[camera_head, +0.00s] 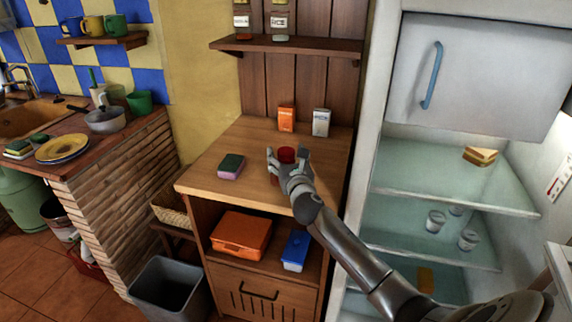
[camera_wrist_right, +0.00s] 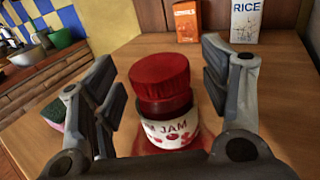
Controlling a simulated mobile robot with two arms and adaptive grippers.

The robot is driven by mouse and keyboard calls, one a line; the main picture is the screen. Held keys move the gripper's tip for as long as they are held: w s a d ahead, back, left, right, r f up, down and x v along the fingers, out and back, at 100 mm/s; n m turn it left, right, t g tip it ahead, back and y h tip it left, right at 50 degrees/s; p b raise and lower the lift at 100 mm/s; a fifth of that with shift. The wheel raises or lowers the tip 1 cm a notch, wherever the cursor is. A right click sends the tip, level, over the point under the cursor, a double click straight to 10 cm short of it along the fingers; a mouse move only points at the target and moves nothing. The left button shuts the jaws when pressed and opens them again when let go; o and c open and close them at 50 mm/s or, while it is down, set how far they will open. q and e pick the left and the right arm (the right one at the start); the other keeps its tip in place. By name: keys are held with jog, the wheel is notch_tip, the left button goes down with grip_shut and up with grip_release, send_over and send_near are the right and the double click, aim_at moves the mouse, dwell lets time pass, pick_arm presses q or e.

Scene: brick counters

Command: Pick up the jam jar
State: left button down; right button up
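The jam jar stands upright on the wooden cabinet top. It has a red lid and a white label reading "JAM", and shows in the right wrist view (camera_wrist_right: 165,110). In the head view only its red lid (camera_head: 287,154) shows clearly, with the rest largely hidden by my gripper. My right gripper (camera_head: 284,160) is open around the jar, its fingers on either side. In the wrist view (camera_wrist_right: 160,95) there are gaps between both fingers and the jar. My left gripper is not in view.
A green-and-purple sponge (camera_head: 230,166) lies left of the jar. An orange box (camera_head: 287,119) and a white rice box (camera_head: 321,122) stand behind it by the plank wall. A shelf (camera_head: 290,47) hangs above. The open fridge (camera_head: 450,190) is on the right.

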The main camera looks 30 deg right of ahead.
jog(key=c, duration=1)
jog(key=shift+r, duration=0.2)
